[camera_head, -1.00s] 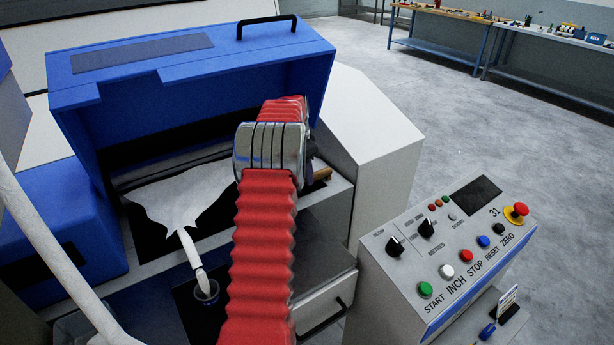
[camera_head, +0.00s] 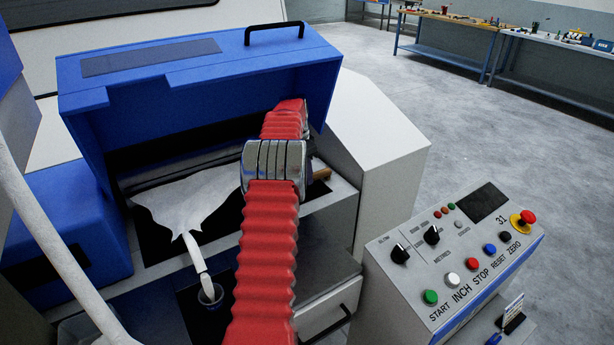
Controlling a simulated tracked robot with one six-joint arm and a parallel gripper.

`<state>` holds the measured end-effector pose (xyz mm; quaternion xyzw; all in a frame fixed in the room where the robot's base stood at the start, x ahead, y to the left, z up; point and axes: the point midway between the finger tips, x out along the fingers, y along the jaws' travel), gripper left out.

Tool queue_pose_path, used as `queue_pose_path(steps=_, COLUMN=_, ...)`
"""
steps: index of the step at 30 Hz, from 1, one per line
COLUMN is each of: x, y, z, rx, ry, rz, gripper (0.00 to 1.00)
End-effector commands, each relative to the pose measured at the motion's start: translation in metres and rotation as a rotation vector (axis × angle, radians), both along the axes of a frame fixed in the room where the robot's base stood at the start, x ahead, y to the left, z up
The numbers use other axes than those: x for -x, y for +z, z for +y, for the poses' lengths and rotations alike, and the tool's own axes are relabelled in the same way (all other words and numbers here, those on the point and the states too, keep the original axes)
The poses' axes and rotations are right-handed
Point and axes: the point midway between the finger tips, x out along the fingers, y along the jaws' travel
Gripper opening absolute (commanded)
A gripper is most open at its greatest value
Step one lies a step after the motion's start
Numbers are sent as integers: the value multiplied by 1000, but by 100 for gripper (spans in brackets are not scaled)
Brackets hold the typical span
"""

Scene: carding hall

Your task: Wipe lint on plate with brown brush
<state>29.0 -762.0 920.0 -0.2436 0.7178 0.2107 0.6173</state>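My red, bellows-covered arm with its silver joint reaches into the machine opening under the raised blue cover (camera_head: 190,75). My gripper is hidden behind the arm and the cover, so its fingers and anything in them do not show. A small brown piece (camera_head: 322,174) shows just right of the silver joint, on or over the machine's ledge. I cannot tell whether it is the brush. A white fibre web (camera_head: 190,205) narrows over a dark surface (camera_head: 155,240) left of my arm. I cannot make out the plate or lint on it.
The web runs into a white tube (camera_head: 196,258) above a small dark cup (camera_head: 211,296). A control box (camera_head: 455,265) with several buttons stands at right. Open floor (camera_head: 480,130) and workbenches (camera_head: 450,28) lie beyond.

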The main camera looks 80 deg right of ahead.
Motion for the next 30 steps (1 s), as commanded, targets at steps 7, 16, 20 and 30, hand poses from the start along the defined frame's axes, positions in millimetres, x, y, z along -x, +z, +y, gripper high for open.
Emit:
queue_pose_path(steps=7, x=-10, y=-2, z=-13, rx=2, ry=1, rz=0, gripper=5)
queue_pose_path(steps=16, x=-17, y=-2, z=-21, rx=1, ry=1, rz=0, gripper=5)
queue_pose_path(steps=20, x=-17, y=-3, z=-21, rx=1, ry=1, rz=-1, gripper=5)
queue_pose_path(steps=30, x=-24, y=-4, z=-30, rx=-1, ry=1, rz=-1, gripper=5)
